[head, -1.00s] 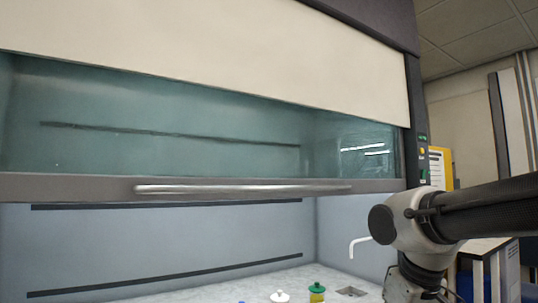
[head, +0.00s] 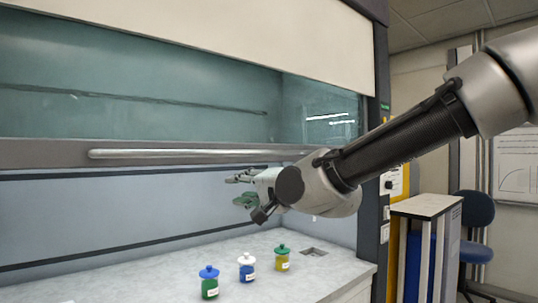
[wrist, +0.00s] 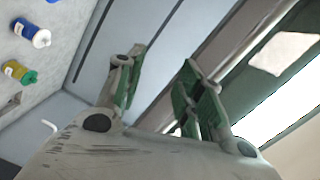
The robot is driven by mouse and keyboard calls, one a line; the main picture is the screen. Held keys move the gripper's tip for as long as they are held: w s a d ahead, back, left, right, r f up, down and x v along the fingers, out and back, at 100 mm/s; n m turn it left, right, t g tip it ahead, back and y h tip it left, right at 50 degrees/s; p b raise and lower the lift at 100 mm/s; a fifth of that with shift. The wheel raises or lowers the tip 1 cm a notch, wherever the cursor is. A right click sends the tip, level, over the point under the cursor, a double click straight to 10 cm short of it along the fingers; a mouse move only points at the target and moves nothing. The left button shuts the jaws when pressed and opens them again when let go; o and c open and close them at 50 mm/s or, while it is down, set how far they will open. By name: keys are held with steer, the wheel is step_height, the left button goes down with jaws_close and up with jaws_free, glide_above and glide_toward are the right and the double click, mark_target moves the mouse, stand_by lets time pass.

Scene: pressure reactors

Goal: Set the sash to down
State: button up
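The sash (head: 150,98) is a tinted glass pane with a grey lower frame. It is partly raised, with an open gap between its bottom edge and the worktop. A long silver handle bar (head: 190,155) runs along the frame; in the wrist view a bar (wrist: 255,45) runs diagonally at the upper right. My gripper (head: 240,188) is just below the right half of the handle in the head view. In the wrist view my gripper (wrist: 160,85) has its green-padded fingers spread apart with nothing between them. Whether it touches the sash cannot be told.
On the worktop (head: 140,290) stand jars with blue (head: 209,282), white (head: 247,268) and green (head: 282,258) lids, below my gripper. A side post (head: 376,170) bounds the hood at the right. A cabinet (head: 425,205) and a blue chair (head: 475,220) stand beyond.

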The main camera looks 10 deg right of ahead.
mark_target(239, 154)
step_height(239, 154, up, 7)
steer(key=d+m+t, duration=0.2)
steer(key=m+t, duration=0.1)
steer(key=m, duration=0.2)
steer(key=x, duration=0.8)
steer(key=shift+w+d+f, duration=0.1)
steer(key=shift+w+d, duration=0.15)
steer(key=shift+d, duration=0.05)
jaws_close()
